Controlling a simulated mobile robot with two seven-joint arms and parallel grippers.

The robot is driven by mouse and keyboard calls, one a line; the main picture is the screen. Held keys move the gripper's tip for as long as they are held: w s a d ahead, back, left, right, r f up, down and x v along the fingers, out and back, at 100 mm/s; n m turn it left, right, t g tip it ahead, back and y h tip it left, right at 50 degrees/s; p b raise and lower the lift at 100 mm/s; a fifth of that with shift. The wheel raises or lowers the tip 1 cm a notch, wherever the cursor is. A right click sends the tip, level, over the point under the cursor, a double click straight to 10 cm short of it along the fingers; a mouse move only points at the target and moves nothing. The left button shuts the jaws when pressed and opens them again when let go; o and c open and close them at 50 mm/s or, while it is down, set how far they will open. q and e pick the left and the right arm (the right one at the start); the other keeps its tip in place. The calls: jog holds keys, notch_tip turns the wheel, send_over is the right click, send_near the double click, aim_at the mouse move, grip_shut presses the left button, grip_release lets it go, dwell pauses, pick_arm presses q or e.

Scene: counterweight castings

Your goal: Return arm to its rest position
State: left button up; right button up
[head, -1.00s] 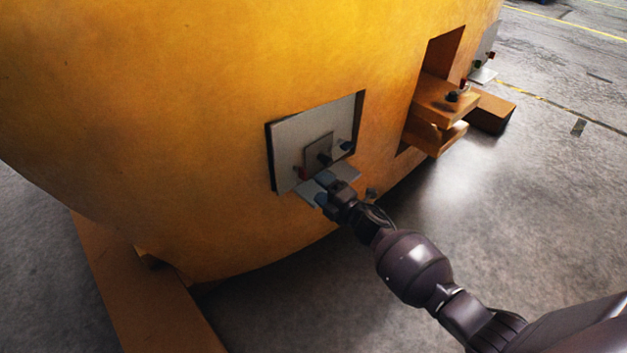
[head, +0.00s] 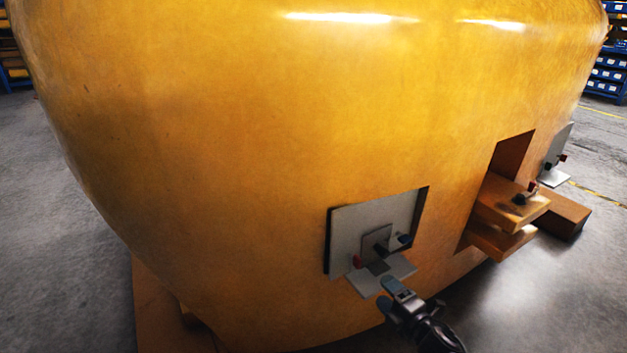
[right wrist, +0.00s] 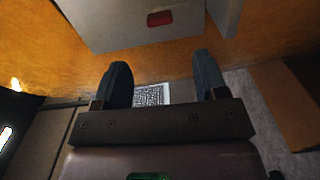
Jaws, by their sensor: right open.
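My right gripper (head: 391,291) is at the lower middle of the head view, just below and in front of a grey panel fixture (head: 352,222) set in the yellow casting (head: 240,130). In the right wrist view my right gripper (right wrist: 162,82) has its two fingers apart with nothing between them. The underside of a grey plate (right wrist: 130,22) with a red part (right wrist: 160,18) lies beyond the fingertips. The contact between fingers and fixture cannot be told from the head view. My left gripper does not show.
An orange ledge (head: 512,205) with a dark clamp juts from a recess to the right. Another grey plate (head: 558,150) stands behind it. Open concrete floor (head: 515,310) lies at the lower right, and blue shelving (head: 606,75) stands far back.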

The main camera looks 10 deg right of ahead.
pick_arm(q)
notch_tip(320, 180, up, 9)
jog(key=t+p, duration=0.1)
jog(key=p, duration=0.8)
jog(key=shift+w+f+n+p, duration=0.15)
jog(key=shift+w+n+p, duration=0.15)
jog(key=shift+p, duration=0.1)
pick_arm(e)
jog(key=s+r+m+g+h, duration=0.2)
jog(key=s+m, duration=0.8)
jog(key=s, duration=0.9)
jog(key=s+r+m+g+h, duration=0.3)
jog(key=s+m, duration=0.7)
jog(key=s, duration=0.9)
jog(key=shift+s+r+m+g+h, duration=0.2)
jog(key=shift+m+g+h, duration=0.1)
jog(key=shift+g+h, duration=0.25)
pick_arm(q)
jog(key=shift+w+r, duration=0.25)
pick_arm(e)
jog(key=shift+c, duration=0.5)
